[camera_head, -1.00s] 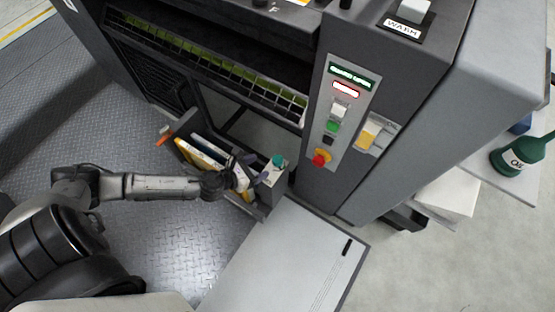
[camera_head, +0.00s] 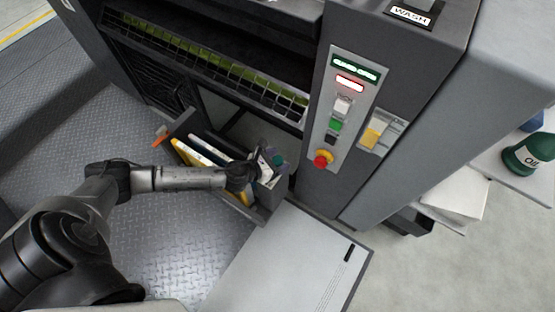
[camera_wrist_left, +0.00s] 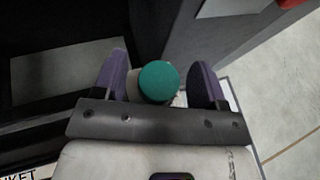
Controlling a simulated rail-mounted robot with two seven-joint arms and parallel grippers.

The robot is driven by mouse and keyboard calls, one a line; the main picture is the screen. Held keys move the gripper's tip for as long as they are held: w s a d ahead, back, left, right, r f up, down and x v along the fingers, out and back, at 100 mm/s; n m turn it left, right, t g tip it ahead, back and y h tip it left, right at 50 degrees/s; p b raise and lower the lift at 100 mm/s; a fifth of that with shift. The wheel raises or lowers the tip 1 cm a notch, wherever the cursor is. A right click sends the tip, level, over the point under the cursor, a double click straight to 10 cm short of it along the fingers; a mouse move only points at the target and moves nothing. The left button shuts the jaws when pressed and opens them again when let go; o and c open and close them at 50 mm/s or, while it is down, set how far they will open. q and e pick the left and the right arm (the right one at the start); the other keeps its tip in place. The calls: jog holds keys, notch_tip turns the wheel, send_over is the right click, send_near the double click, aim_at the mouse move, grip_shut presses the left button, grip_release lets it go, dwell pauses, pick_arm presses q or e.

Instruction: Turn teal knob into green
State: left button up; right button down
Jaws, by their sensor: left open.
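The teal knob (camera_head: 278,160) sits on top of a grey box-like unit (camera_head: 271,184) at the right end of the pulled-out drawer. In the left wrist view the round teal knob (camera_wrist_left: 159,81) lies between the two purple fingers. My left gripper (camera_head: 267,163) is open at the knob, one finger on each side, with a gap still visible on both sides. Whether the fingertips reach below the knob's top is hard to tell. A green button (camera_head: 336,125) is on the machine's control panel. My right gripper is not in view.
The drawer (camera_head: 185,125) also holds white, yellow and dark upright items. An open grey panel (camera_head: 285,262) lies in front of the machine. A red emergency knob (camera_head: 321,160) is on the control panel.

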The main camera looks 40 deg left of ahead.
pick_arm(q)
jog(key=c, duration=0.9)
jog(key=shift+r+n+y+p, duration=0.25)
jog(key=shift+n+y+p, duration=0.2)
jog(key=shift+p, duration=0.35)
jog(key=n+y+p, duration=0.3)
jog(key=y+p, duration=0.1)
jog(key=p, duration=0.1)
jog(key=shift+d, duration=0.1)
jog(key=n+y+p, duration=0.2)
jog(key=shift+f+n+g+y, duration=0.1)
jog(key=shift+n+g+y, duration=0.2)
jog(key=shift+n+y, duration=0.05)
jog(key=shift+n+y+p, duration=0.4)
jog(key=shift+p, duration=0.15)
jog(key=shift+f, duration=0.1)
jog(key=shift+g, duration=0.3)
